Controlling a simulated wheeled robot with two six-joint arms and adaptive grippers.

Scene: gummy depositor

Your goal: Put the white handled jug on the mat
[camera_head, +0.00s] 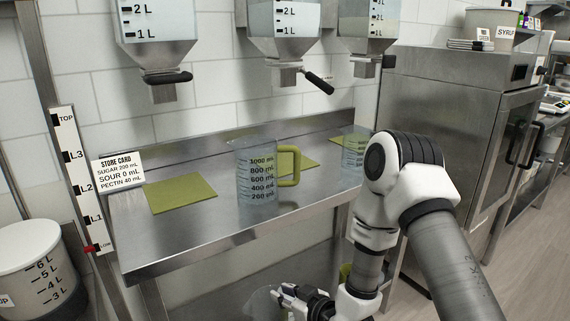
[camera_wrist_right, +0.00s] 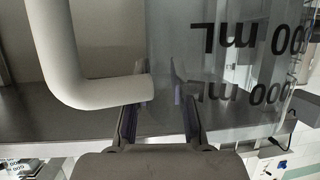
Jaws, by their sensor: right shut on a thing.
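The white handled jug shows close up in the right wrist view, with its pale handle (camera_wrist_right: 60,50) at left and its clear, marked wall (camera_wrist_right: 235,55) at right. My right gripper (camera_wrist_right: 158,112) has its fingers on either side of the part where the handle meets the wall, and is shut on the jug. In the head view my right gripper (camera_head: 303,298) is low, in front of the bench, with part of a clear jug (camera_head: 262,303) beside it. Olive mats lie on the steel bench: one at left (camera_head: 180,193), others behind jugs. My left gripper is out of view.
A clear jug with an olive handle (camera_head: 256,178) stands mid-bench. Another clear jug (camera_head: 353,158) is partly hidden by my arm. A store card (camera_head: 118,170) stands at the bench's left; dispensers (camera_head: 285,35) hang above. A steel cabinet (camera_head: 450,120) is at right.

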